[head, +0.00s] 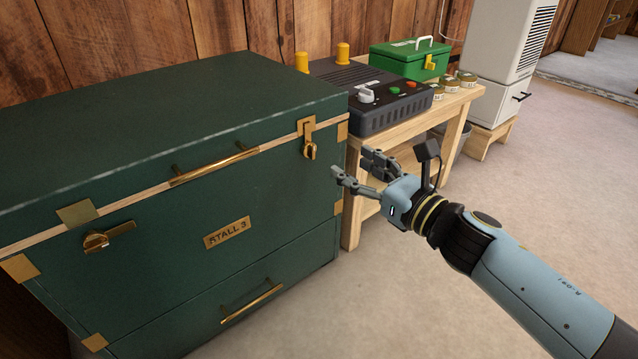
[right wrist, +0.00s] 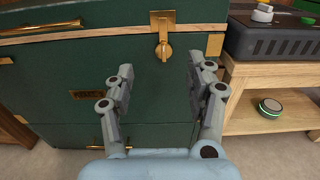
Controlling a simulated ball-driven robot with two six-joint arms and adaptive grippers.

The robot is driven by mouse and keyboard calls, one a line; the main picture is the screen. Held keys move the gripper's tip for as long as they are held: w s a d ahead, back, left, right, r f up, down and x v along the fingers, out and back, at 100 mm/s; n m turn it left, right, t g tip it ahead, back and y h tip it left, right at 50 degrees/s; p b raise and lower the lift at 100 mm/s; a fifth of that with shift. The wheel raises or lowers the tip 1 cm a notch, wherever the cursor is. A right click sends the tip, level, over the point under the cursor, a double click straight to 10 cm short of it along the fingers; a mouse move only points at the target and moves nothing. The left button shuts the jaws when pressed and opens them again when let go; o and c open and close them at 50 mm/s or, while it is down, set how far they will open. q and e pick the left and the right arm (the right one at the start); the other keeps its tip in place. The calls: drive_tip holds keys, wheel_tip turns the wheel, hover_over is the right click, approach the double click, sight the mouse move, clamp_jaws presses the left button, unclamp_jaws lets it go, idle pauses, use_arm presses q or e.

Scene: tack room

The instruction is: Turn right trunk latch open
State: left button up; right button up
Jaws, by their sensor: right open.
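The right trunk latch (head: 309,148) is a brass turn piece hanging upright below a brass hasp plate (head: 306,126) near the right front edge of the green trunk (head: 160,200). My right gripper (head: 352,163) is open and empty, to the right of and slightly below the latch, apart from it. In the right wrist view, the latch (right wrist: 164,48) shows beyond and between the fingertips (right wrist: 161,66), near the top. The left trunk latch (head: 97,240) has its brass lever lying roughly sideways, apart from its plate on the lid. My left gripper is not in view.
A brass handle (head: 212,167) and "STALL 3" plate (head: 227,232) are on the trunk front. A wooden table (head: 437,122) stands close to its right, with a dark appliance (head: 380,98) and green box (head: 409,60). A round device (right wrist: 270,106) sits on the lower shelf. Floor in front is clear.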

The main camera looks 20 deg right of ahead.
sight(314, 152)
drive_tip(key=w+a+f, duration=0.1)
drive_tip(key=w, duration=0.2)
drive_tip(key=w+a+f+b, duration=0.1)
drive_tip(key=w, duration=0.3)
drive_tip(key=w+a+f+b, duration=0.1)
drive_tip(key=w, duration=0.3)
drive_tip(key=shift+w+a, duration=0.2)
drive_tip(key=shift+a, duration=0.05)
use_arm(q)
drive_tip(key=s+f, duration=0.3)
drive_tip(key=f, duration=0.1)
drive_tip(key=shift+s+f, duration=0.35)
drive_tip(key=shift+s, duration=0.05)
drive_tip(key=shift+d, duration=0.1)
use_arm(e)
drive_tip(key=c, duration=1.1)
